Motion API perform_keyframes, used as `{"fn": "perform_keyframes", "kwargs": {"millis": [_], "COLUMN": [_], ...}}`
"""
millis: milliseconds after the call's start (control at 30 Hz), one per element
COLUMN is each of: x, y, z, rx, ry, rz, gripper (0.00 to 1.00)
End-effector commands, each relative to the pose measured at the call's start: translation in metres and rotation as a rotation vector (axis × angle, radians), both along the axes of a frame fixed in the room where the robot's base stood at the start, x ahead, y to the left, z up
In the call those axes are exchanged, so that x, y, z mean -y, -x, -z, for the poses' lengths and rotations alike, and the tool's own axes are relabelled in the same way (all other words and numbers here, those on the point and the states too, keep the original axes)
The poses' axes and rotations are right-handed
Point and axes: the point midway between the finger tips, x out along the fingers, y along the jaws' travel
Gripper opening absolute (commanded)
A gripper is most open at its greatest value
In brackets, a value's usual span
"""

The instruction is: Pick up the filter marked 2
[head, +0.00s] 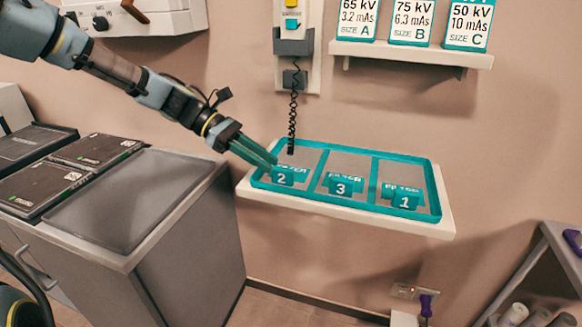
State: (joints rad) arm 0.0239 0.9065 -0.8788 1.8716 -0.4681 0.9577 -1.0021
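The filter marked 2 (284,180) is a teal block with a white number, in the left compartment of the teal-rimmed tray (345,204). The filter marked 3 (343,187) is in the middle compartment and the filter marked 1 (404,201) in the right one. My gripper (272,160) reaches in from the upper left. Its teal fingertips are at the upper left of the filter marked 2. I cannot tell whether they touch it or how far apart they are.
The tray rests on a white wall shelf (447,226). A coiled black cord (293,115) hangs from a wall unit just behind my gripper. A grey cabinet (185,240) with dark panels stands at left. Marked cards (410,22) stand on a shelf at the upper right.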

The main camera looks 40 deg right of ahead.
Motion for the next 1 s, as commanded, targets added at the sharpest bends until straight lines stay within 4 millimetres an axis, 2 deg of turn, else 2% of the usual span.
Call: {"fn": "perform_keyframes", "kwargs": {"millis": [333,667,900,1000], "x": [0.021,0.025,0.025,0.025], "y": [0.032,0.036,0.036,0.036], "z": [0.023,0.028,0.028,0.028], "rx": [-0.002,0.001,0.001,0.001], "ry": [-0.001,-0.001,0.000,0.000], "rz": [0.003,0.000,0.000,0.000], "gripper": [0.28,0.28,0.01,0.00]}}
